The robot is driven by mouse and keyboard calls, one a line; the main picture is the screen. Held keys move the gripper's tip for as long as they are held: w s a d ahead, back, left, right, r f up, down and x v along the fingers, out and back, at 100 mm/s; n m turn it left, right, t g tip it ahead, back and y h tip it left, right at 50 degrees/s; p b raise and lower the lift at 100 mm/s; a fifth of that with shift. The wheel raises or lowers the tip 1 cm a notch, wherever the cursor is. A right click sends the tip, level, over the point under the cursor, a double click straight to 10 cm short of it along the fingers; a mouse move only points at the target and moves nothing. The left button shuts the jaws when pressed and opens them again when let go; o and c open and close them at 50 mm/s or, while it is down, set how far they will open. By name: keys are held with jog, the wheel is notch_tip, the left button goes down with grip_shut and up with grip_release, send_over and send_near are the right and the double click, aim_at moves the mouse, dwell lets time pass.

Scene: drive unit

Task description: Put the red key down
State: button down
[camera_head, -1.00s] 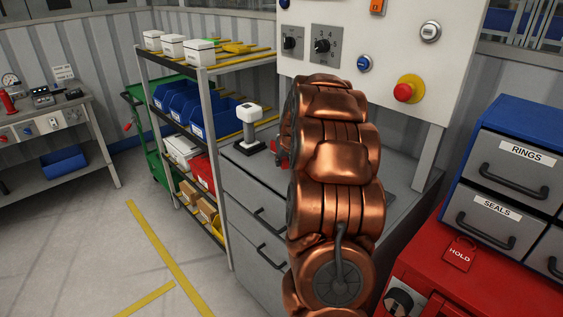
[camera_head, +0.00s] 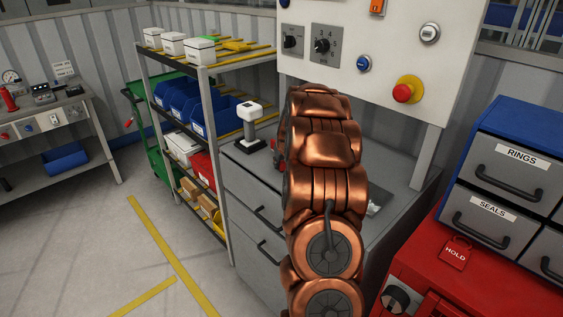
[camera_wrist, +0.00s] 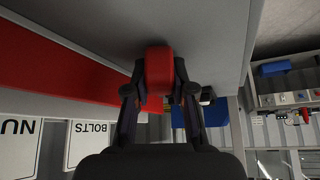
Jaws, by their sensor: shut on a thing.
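The red key (camera_wrist: 159,70) shows in the wrist view as a red block between the two dark fingers of my gripper (camera_wrist: 160,88). My gripper is shut on it. A plain grey surface (camera_wrist: 215,40) lies just beyond the key; I cannot tell whether the key touches it. In the head view my copper-coloured arm stands in front of the grey workbench (camera_head: 405,205) and hides my gripper and nearly all of the key.
A white-topped stand (camera_head: 249,118) is on the bench left of my arm. A control panel (camera_head: 385,60) with knobs and a red button rises behind. A red cabinet (camera_head: 480,285) with labelled drawers is at right. Shelving (camera_head: 207,110) with bins stands left.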

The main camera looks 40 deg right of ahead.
jog(key=shift+f, duration=0.2)
jog(key=c, duration=1)
grip_release()
jog(key=shift+r, duration=0.1)
